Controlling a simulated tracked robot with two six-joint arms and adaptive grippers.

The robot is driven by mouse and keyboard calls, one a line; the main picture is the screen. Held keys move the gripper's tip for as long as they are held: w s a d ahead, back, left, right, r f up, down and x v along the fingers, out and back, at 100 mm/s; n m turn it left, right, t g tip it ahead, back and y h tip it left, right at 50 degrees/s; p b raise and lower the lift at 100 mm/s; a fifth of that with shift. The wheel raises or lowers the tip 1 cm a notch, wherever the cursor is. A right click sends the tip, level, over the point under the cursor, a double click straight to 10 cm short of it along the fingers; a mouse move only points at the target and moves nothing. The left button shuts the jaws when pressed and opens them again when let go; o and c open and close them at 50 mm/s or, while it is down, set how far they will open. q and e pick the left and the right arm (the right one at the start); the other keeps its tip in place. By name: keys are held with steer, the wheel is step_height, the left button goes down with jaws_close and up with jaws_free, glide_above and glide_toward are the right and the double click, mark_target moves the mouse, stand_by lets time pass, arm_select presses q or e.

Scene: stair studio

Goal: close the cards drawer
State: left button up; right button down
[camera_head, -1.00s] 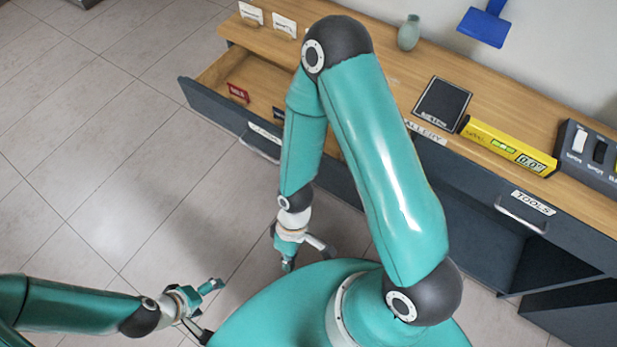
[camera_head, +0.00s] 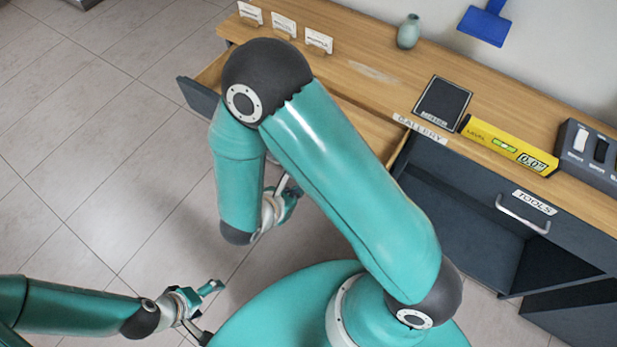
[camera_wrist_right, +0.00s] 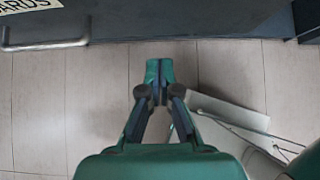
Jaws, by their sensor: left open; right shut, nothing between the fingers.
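The cards drawer (camera_head: 199,97) is pulled out of the cabinet at the left in the head view. My right arm hides most of its front and inside. In the right wrist view its dark front (camera_wrist_right: 190,18) crosses the top, with a bar handle (camera_wrist_right: 48,46) and a partly cut-off label (camera_wrist_right: 28,5) ending in "ARDS". My right gripper (camera_head: 291,190) is shut and empty, beside the drawer front. In the wrist view its fingertips (camera_wrist_right: 158,72) lie over floor, right of the handle. My left gripper (camera_head: 207,308) is open and empty over the floor at lower left.
The tiled floor at left is clear.

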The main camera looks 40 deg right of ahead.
steer(key=w+d+f+p, duration=0.1)
steer(key=w+d+f, duration=0.1)
steer(key=d, duration=0.4)
steer(key=shift+w+d+f, duration=0.25)
steer(key=shift+d+f, duration=0.1)
steer(key=shift+f, duration=0.2)
